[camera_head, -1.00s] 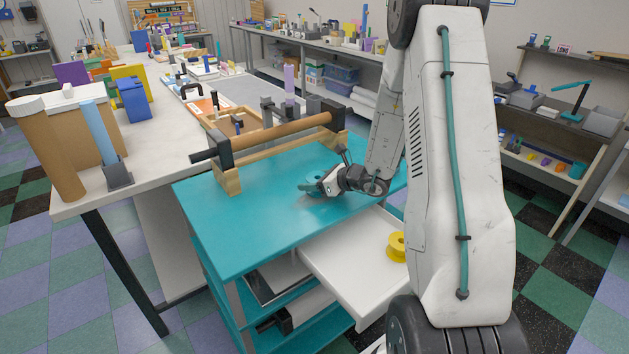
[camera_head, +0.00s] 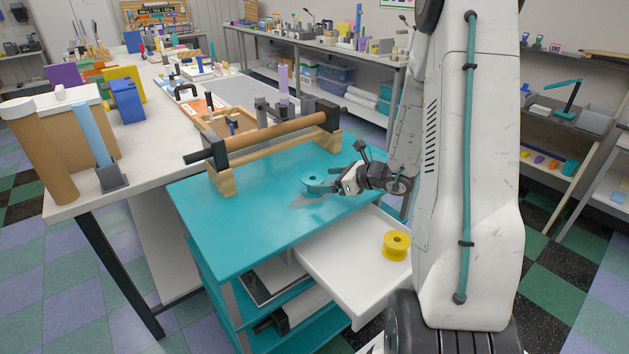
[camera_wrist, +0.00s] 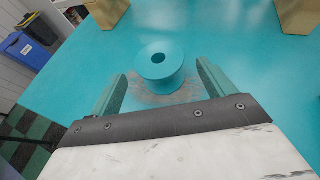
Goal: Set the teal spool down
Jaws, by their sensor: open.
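The teal spool (camera_wrist: 161,66) stands upright on the teal top of the cart (camera_head: 240,222), over a worn greyish patch. It also shows in the head view (camera_head: 313,186), close to the wooden roller stand. My gripper (camera_wrist: 158,92) is open. In the wrist view its two green fingers lie to the left and right of the spool, with gaps on both sides, and the spool stands just beyond the fingertips. In the head view my gripper (camera_head: 335,184) is at the spool's right side, low over the cart top.
A roller in a wooden stand (camera_head: 280,134) spans the back of the cart top. A white drawer (camera_head: 340,262) is pulled out below, with a yellow spool (camera_head: 397,245) in it. The cart's front left top is clear. A cluttered long table (camera_head: 160,150) stands behind.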

